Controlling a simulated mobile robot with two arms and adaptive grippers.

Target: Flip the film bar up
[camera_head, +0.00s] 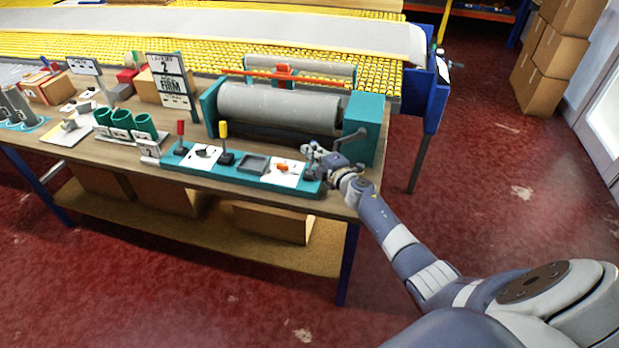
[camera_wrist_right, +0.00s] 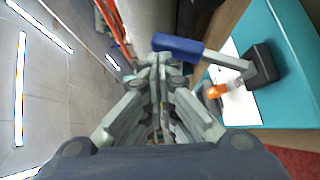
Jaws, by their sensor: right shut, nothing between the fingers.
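The bar I take as the film bar is a thin orange-red bar (camera_head: 250,74) lying across the top of the roller machine, with an orange block at its middle. An orange bar also shows at the upper left of the right wrist view (camera_wrist_right: 112,25). My right gripper (camera_head: 309,153) is in front of the machine, over the right end of the control strip, below and nearer than the bar. It is shut and empty. Its fingertips are close to a blue-handled lever (camera_wrist_right: 178,45); I cannot tell if they touch it. My left gripper is not in view.
The grey roller (camera_head: 270,106) sits between teal end blocks (camera_head: 368,122). The teal control strip (camera_head: 205,176) carries red and yellow levers and an orange switch. Green cups (camera_head: 122,120) and signs (camera_head: 170,85) stand to the left. Floor right of the table is clear.

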